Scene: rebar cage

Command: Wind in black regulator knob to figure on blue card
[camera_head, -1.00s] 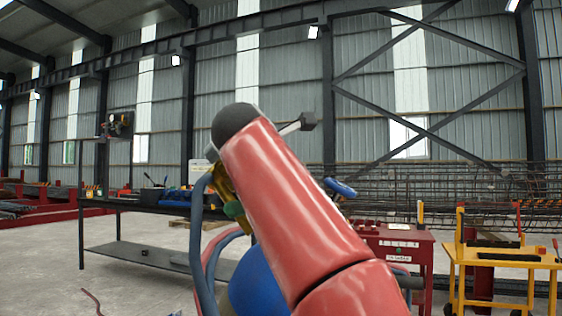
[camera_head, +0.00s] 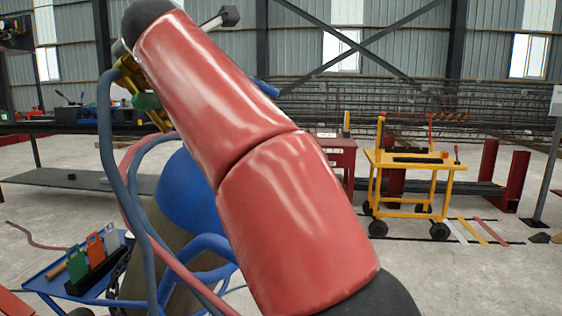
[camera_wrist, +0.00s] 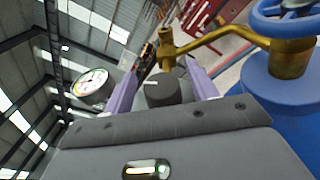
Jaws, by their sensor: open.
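In the wrist view, the dark round regulator knob (camera_wrist: 163,91), with a small pale mark, sits between the two lilac fingers of my open gripper (camera_wrist: 163,72). I cannot tell whether the fingers touch it. A white-faced round gauge (camera_wrist: 92,86) is left of the knob. Brass valve fittings (camera_wrist: 225,38) run right to a blue cylinder (camera_wrist: 275,90) with a blue handwheel (camera_wrist: 290,18). In the head view my red arm hides the knob and gripper. Green (camera_head: 77,264), orange (camera_head: 96,250) and pale grey (camera_head: 112,240) cards stand in a holder; I cannot make out a blue card.
The card holder is on a blue tray (camera_head: 45,280) at lower left. Blue and red hoses (camera_head: 107,150) hang beside the blue cylinder. A yellow cart (camera_head: 410,165) and a red cabinet (camera_head: 340,155) stand right.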

